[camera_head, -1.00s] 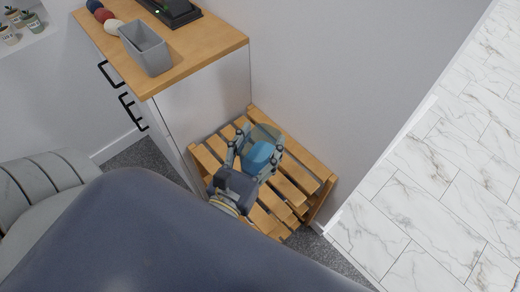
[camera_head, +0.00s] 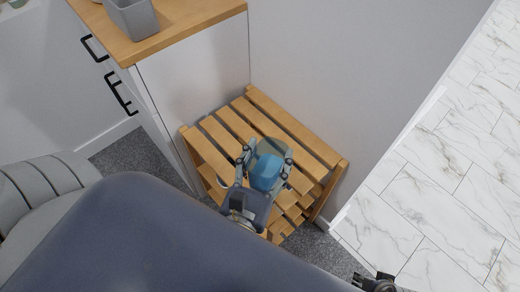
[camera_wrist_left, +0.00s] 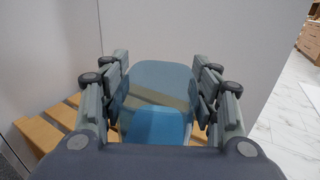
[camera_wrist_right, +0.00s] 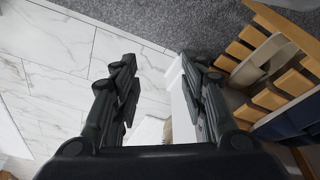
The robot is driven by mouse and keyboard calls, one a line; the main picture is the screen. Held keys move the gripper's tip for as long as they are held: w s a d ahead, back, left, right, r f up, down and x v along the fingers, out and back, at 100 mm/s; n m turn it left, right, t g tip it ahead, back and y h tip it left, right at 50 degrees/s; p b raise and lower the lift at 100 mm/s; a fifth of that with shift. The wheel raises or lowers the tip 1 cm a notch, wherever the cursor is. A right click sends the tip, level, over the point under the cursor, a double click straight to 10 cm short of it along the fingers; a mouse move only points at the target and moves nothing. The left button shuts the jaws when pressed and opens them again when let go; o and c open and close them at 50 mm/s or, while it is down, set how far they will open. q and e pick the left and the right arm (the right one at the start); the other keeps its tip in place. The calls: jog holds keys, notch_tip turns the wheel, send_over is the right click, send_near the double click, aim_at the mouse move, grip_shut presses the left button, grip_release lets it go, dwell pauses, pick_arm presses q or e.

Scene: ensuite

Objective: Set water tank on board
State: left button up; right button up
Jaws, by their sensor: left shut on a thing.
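A translucent blue water tank (camera_head: 268,166) is held between the fingers of my left gripper (camera_head: 263,160), over the slatted wooden shelf in the head view. In the left wrist view, the tank (camera_wrist_left: 158,95) sits between both fingers of my left gripper (camera_wrist_left: 160,100), with slats beneath and behind it. I cannot tell if it touches the slats. My right gripper (camera_wrist_right: 158,85) has its fingers apart and empty in the right wrist view; its tip shows at the bottom right of the head view (camera_head: 378,284). No board is clearly identifiable apart from the wooden counter top and the slatted shelf.
The slatted wooden shelf (camera_head: 235,122) stands against the wall beside a white cabinet with a wooden top (camera_head: 185,22). A grey bin (camera_head: 134,18) stands on that top. Marble tile floor (camera_head: 450,170) is clear at the right. Lower shelf levels show in the right wrist view (camera_wrist_right: 270,97).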

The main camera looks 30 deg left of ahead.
aim_at(277, 150)
pick_arm(q)
jog(key=f+b, duration=0.2)
jog(key=f, duration=0.1)
jog(key=shift+s+d+f, duration=0.1)
jog(key=shift+d, duration=0.25)
jog(key=shift+d+f+b, duration=0.1)
jog(key=shift+f+b, duration=0.2)
jog(key=shift+b, duration=0.15)
jog(key=w+a+f, duration=0.1)
jog(key=w+a, duration=0.2)
jog(key=w, duration=0.1)
jog(key=w+a+f+b, duration=0.1)
jog(key=w+a+f, duration=0.1)
jog(key=w+a, duration=0.1)
jog(key=w+a+f, duration=0.1)
jog(key=w+a, duration=0.2)
jog(key=w, duration=0.2)
jog(key=shift+w+a+f+b, duration=0.15)
jog(key=shift+w+a+b, duration=0.15)
jog(key=shift+b, duration=0.1)
jog(key=shift+f, duration=0.4)
pick_arm(e)
jog(key=v, duration=0.7)
jog(key=shift+w+d+t, duration=0.15)
jog(key=shift+d+t, duration=0.05)
jog(key=shift+t, duration=0.1)
pick_arm(q)
jog(key=shift+f, duration=0.1)
jog(key=o, duration=1.6)
